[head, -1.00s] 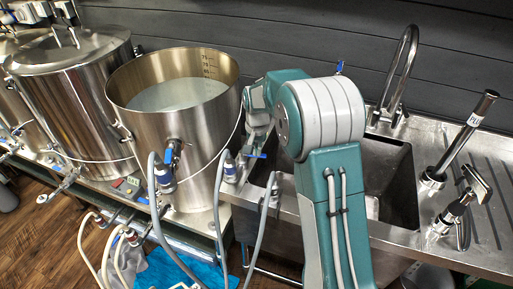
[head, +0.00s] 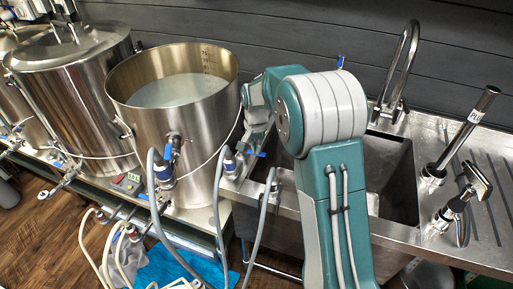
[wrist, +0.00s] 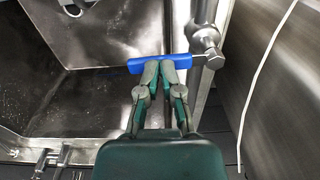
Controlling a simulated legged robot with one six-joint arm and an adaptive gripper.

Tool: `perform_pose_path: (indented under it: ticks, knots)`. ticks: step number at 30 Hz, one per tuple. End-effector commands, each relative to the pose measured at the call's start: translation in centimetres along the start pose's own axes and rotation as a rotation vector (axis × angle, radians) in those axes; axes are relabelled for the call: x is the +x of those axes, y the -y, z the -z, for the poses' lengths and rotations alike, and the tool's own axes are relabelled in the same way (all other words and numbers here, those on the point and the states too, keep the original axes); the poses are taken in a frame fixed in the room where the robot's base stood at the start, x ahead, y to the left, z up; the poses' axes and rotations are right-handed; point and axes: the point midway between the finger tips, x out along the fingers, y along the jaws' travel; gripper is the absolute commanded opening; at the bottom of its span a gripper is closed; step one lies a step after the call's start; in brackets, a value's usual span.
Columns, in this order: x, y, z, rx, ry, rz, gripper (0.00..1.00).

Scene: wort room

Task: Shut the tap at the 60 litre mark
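The open steel kettle (head: 190,130) stands left of my arm, with pale cloudy liquid (head: 175,90) inside. Dark volume marks (head: 207,60) run down its inner wall above the liquid; their figures are too small to read surely. A tap with a blue lever (head: 256,155) is right of the kettle; in the wrist view the blue lever (wrist: 160,64) lies crosswise from its metal stem. My gripper (wrist: 160,66) has its fingertips together at the near side of the lever, seemingly touching it; the lever is not between them. In the head view the fingers are hard to make out.
A steel sink (head: 385,185) with a tall faucet (head: 400,65) is to the right. Grey hoses (head: 218,200) hang in front of the kettle. A lidded kettle (head: 75,100) stands at left. The kettle wall (wrist: 280,90) is close on the wrist view's right.

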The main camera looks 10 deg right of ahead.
Motion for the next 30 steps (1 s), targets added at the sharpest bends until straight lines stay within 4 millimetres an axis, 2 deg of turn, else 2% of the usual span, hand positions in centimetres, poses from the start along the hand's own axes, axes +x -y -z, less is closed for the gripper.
perform_pose_path:
  ticks: [1,2,5,6,22,26,30]
  knots:
    - [1.1,-0.3,-0.6,-0.002,0.022,-0.014,0.50]
    - [1.1,-0.2,-0.6,-0.002,0.022,-0.014,0.58]
    - [1.1,-0.2,-0.6,-0.002,0.022,-0.014,0.95]
    - [1.0,-0.2,-0.6,-0.002,0.021,-0.013,1.00]
    - [0.3,-0.2,-0.3,-0.001,0.012,-0.007,1.00]
    - [-1.3,-0.1,-0.3,-0.001,0.009,-0.006,1.00]
    - [-4.2,0.0,-0.2,-0.001,0.008,-0.005,1.00]
